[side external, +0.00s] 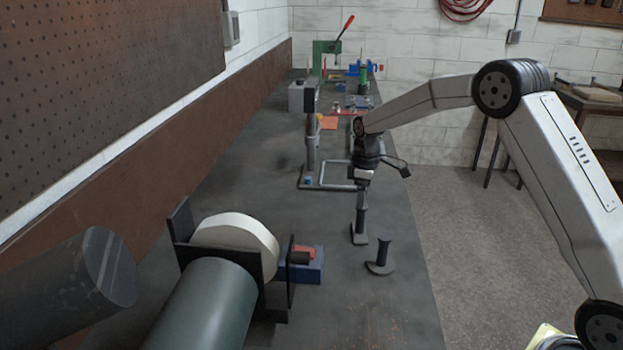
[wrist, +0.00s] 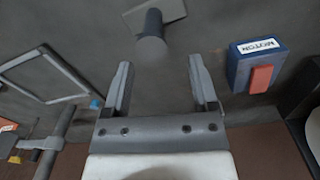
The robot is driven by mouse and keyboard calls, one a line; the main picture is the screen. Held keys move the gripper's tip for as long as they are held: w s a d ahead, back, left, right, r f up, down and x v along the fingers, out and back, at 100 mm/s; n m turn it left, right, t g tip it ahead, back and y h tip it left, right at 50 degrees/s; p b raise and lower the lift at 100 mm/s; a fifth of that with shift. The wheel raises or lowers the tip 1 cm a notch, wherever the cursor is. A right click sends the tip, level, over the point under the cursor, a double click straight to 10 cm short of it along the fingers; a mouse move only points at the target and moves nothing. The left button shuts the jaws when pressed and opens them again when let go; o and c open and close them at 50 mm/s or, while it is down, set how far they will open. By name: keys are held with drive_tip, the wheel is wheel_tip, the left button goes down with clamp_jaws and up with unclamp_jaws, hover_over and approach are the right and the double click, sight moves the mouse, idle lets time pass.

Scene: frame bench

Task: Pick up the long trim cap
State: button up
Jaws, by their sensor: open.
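Two dark posts on flat feet stand upright on the bench. One post (side external: 360,226) is directly below my gripper (side external: 362,202) in the side view; the other post (side external: 380,256) is nearer the camera and slightly right. I cannot tell for certain which is the long trim cap. In the wrist view one dark post (wrist: 153,27) on a pale flat foot shows beyond the fingertips, near the top middle. My gripper (wrist: 159,77) is open, with nothing between its fingers. In the side view, its fingertips overlap the post's top, so contact is unclear.
A blue box (side external: 308,272) with a red block sits nearer the camera, beside a black stand holding a white roll (side external: 238,237). A grey rectangular frame (side external: 335,187) lies farther back. Bare bench (side external: 385,310) surrounds the posts; its right edge is close.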

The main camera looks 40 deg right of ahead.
sight(359, 232)
drive_tip(key=shift+w+d+f, duration=0.15)
drive_tip(key=shift+w+d, duration=0.15)
drive_tip(key=shift+w, duration=0.05)
drive_tip(key=shift+f, duration=1.3)
drive_tip(key=shift+f, duration=2.6)
clamp_jaws()
